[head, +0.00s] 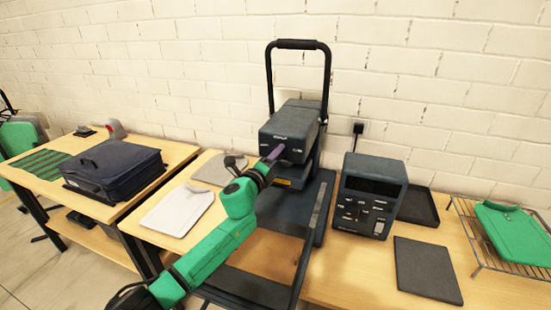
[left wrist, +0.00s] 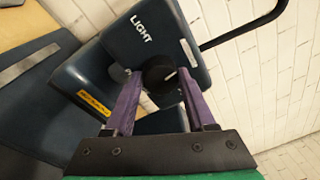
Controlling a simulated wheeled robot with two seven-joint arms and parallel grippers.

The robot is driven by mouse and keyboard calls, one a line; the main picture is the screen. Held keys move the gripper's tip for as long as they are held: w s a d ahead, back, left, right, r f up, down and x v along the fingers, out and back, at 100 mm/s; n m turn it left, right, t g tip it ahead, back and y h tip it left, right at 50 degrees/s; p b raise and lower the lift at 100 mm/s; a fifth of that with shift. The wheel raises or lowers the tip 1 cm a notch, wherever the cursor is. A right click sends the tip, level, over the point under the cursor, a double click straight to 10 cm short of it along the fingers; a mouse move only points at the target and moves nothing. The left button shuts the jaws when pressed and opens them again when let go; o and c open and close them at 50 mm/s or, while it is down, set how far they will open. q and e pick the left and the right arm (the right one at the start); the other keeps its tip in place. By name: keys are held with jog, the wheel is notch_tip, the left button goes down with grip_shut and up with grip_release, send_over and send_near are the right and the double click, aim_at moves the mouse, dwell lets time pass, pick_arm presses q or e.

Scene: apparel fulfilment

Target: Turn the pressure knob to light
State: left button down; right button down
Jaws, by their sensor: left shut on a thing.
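The dark heat press (head: 292,125) stands on the wooden table with its black handle raised. The pressure knob (left wrist: 158,72) is a round black dial on the front of the press head, with a short white pointer line. In the left wrist view the word LIGHT is printed on the head, up and left of the knob. The pointer is on the knob's right side, not towards that word. My left gripper (head: 274,153) is at the press head, its purple fingers (left wrist: 158,80) on either side of the knob and shut on it. In the head view the gripper hides the knob.
Right of the press are a dark control box (head: 370,194), a dark flat pad (head: 427,269) and a wire rack (head: 476,237) holding a green folded shirt (head: 513,232). Left are a white folded shirt (head: 177,211), a grey one (head: 220,170) and a dark case (head: 112,168).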

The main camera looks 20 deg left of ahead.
pick_arm(q)
jog(key=shift+d+f+n+t+y+b, duration=0.15)
jog(key=shift+n+b, duration=0.65)
jog(key=shift+n, duration=1.4)
jog(key=shift+a+f+n+t+y+b, duration=0.2)
jog(key=shift+n+b, duration=0.6)
jog(key=shift+n, duration=1.4)
jog(key=shift+d+n+t+y+b, duration=0.2)
jog(key=shift+n+b, duration=0.6)
jog(key=shift+n, duration=1.4)
jog(key=shift+c, duration=1.2)
grip_release()
jog(key=shift+r, duration=0.1)
jog(key=shift+s, duration=0.1)
